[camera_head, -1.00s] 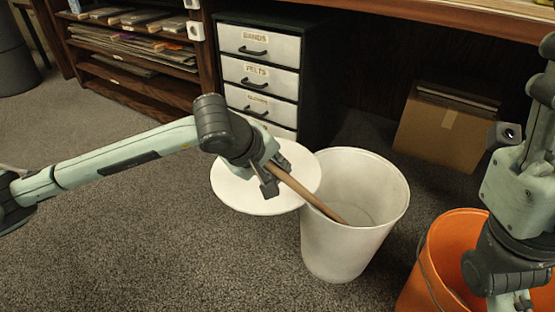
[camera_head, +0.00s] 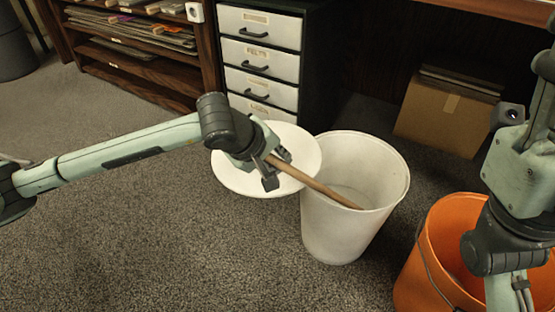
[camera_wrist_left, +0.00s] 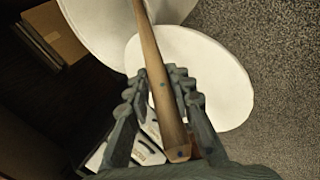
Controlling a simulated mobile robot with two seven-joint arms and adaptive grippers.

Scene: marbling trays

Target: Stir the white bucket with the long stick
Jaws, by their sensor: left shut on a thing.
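The white bucket (camera_head: 340,235) stands upright on the carpet, open at the top. My left gripper (camera_head: 276,170) is left of the bucket, above a round white disc, and is shut on the long wooden stick (camera_head: 318,188). The stick slants down to the right over the bucket's rim, and its far end is inside the bucket. In the left wrist view the stick (camera_wrist_left: 155,70) runs up from between the fingers towards the bucket (camera_wrist_left: 95,30). My right arm is at the right edge; its fingers are out of the picture.
The white disc (camera_head: 235,178), like a lid, is beside the bucket on the left. An orange bucket (camera_head: 420,285) stands at the lower right under my right arm. A cardboard box (camera_head: 440,120), a drawer cabinet (camera_head: 262,55) and shelves (camera_head: 150,65) are behind. Carpet is clear at front left.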

